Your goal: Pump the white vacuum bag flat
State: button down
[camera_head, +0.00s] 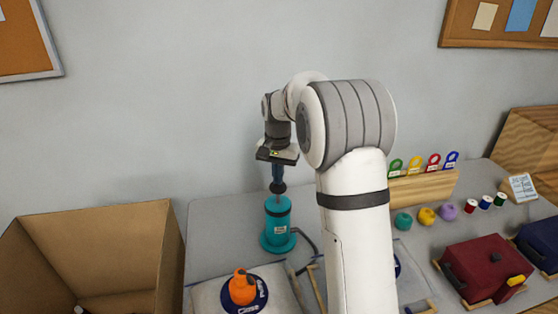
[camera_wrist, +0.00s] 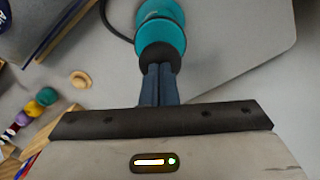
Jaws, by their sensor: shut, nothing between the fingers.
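A teal hand pump (camera_head: 278,225) with a round base stands upright on the table, with a black knob (camera_head: 278,187) on top. My gripper (camera_head: 277,178) points down over the pump, its dark blue fingers shut and empty. Its tips are at the knob; in the wrist view the fingertips (camera_wrist: 158,72) meet or nearly meet the knob (camera_wrist: 158,57). A black hose (camera_head: 306,240) leaves the pump to the right and passes behind my arm. A pale bag (camera_head: 208,297) lies in front of the pump with an orange piece (camera_head: 242,288) on its dark blue disc. Another pale bag (camera_head: 410,262) is mostly hidden by my arm.
An open cardboard box (camera_head: 95,245) stands at the left. Red (camera_head: 482,265) and navy (camera_head: 540,240) bags lie at the right. A wooden rack (camera_head: 425,187) with coloured tags, yarn balls (camera_head: 426,216) and thread spools (camera_head: 486,202) stand behind them. The wall is close behind the pump.

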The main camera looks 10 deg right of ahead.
notch_tip(320, 180, up, 8)
jog(key=p, duration=0.5)
jog(key=shift+p, duration=0.3)
jog(key=shift+f+b, duration=3.35)
jog(key=shift+f, duration=2.3)
notch_tip(320, 180, up, 11)
jog(key=p, duration=0.8)
jog(key=shift+r, duration=0.15)
